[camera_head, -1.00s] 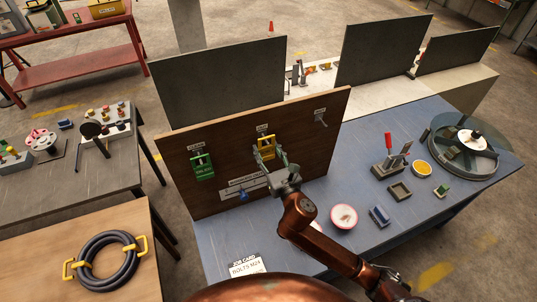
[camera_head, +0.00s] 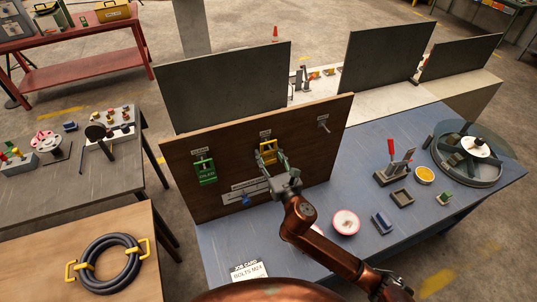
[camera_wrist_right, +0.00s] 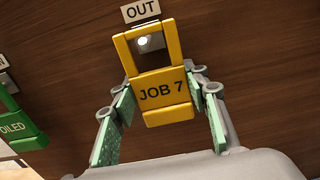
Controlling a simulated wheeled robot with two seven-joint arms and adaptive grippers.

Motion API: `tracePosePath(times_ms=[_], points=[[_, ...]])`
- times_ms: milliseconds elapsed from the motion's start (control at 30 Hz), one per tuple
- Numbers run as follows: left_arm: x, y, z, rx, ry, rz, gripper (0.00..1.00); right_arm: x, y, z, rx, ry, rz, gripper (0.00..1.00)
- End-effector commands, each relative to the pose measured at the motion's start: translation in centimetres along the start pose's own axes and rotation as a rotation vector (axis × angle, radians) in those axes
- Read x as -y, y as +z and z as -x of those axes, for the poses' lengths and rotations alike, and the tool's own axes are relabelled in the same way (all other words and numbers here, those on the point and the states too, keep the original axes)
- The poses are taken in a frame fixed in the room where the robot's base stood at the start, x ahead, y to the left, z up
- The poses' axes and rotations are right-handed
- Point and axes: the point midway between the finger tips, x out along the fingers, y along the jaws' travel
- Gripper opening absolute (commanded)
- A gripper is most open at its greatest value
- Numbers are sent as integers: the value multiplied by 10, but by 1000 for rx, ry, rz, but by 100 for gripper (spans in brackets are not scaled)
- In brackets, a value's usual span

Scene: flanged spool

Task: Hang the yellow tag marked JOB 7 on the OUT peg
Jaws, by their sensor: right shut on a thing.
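The yellow tag marked JOB 7 (camera_head: 268,156) is at the OUT peg on the brown board. In the right wrist view the tag (camera_wrist_right: 163,93) is below the OUT label (camera_wrist_right: 140,11), and the pale peg tip (camera_wrist_right: 143,40) shows inside its upper opening, close to the top bar. How far the peg passes through is hard to tell. My right gripper (camera_wrist_right: 165,118) is shut on the tag, with a green-padded finger at each side of its lower part; it also shows in the head view (camera_head: 277,164). My left gripper is not in view.
A green tag (camera_head: 205,171) hangs on the board's left peg; the right peg (camera_head: 323,123) is bare. The board (camera_head: 310,165) stands on a blue table (camera_head: 225,245) with a red-and-white round container (camera_head: 345,222), a small blue block and a red-handled fixture (camera_head: 392,168).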

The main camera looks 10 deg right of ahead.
Motion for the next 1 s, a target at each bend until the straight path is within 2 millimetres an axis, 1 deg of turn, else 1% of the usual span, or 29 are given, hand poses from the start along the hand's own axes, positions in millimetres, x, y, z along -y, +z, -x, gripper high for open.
tracePosePath(times_ms=[33, 300, 533, 633, 767, 1000], points=[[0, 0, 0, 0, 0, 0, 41, 0, 0, 0, 0, 0, 0, 44], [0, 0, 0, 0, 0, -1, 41, 0, 0, 0, 0, 0, 0, 62], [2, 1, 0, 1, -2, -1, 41, 0, 0, 0, 0, 0, 0, 62], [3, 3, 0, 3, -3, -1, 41, 0, 0, 4, 0, 0, 0, 62], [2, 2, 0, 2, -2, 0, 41, 0, -1, 19, -1, 1, 1, 62], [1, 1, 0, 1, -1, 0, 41, 0, -1, 69, -3, 1, 0, 62]])
